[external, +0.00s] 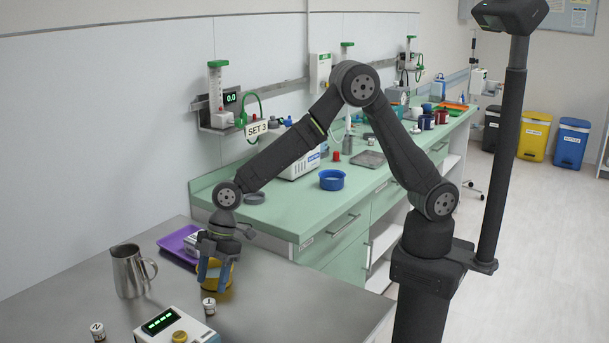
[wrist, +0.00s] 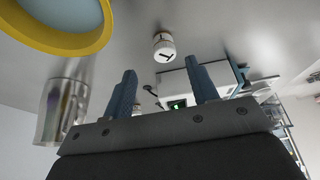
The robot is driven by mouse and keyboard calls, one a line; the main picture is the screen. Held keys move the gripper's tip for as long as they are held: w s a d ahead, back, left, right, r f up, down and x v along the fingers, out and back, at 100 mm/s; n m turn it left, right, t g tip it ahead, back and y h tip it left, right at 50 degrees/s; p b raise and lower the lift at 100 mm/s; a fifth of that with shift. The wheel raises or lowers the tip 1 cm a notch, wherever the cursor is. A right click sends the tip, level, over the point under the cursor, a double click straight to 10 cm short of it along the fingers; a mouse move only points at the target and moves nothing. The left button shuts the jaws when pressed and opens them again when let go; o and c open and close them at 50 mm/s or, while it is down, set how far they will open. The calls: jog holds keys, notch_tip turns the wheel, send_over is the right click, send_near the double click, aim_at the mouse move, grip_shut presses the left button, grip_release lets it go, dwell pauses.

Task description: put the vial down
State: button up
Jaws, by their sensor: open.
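A small vial (external: 209,306) with a white top and a dark mark stands upright on the steel table, just in front of my gripper. It also shows in the wrist view (wrist: 164,48), beyond the fingertips and apart from them. My gripper (external: 214,277) points down over the table with its blue fingers spread and nothing seen between them; the fingers also show in the wrist view (wrist: 161,82). A second vial (external: 98,331), its top marked N, stands at the front left.
A yellow round container (external: 222,289) is right beside my fingers, partly hidden by them. A steel jug (external: 129,272) stands to the left, a purple tray (external: 176,242) behind. A white device with a green display (external: 160,322) sits in front. The table's right side is clear.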

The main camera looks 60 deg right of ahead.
aim_at(210, 300)
jog(key=shift+s+x, duration=0.2)
jog(key=shift+x, duration=1.3)
jog(key=shift+s+x, duration=0.15)
jog(key=shift+x, duration=1.4)
jog(key=shift+d, duration=0.1)
jog(key=shift+c, duration=0.3)
jog(key=c, duration=1)
jog(key=shift+c, duration=0.2)
jog(key=shift+r, duration=0.55)
jog(key=v, duration=0.4)
jog(key=shift+w+a, duration=0.2)
jog(key=shift+w, duration=0.1)
jog(key=w+d+r, duration=0.4)
jog(key=d+r, duration=0.2)
jog(key=d, duration=0.3)
jog(key=shift+w+d+r, duration=0.15)
jog(key=shift+w+d, duration=0.1)
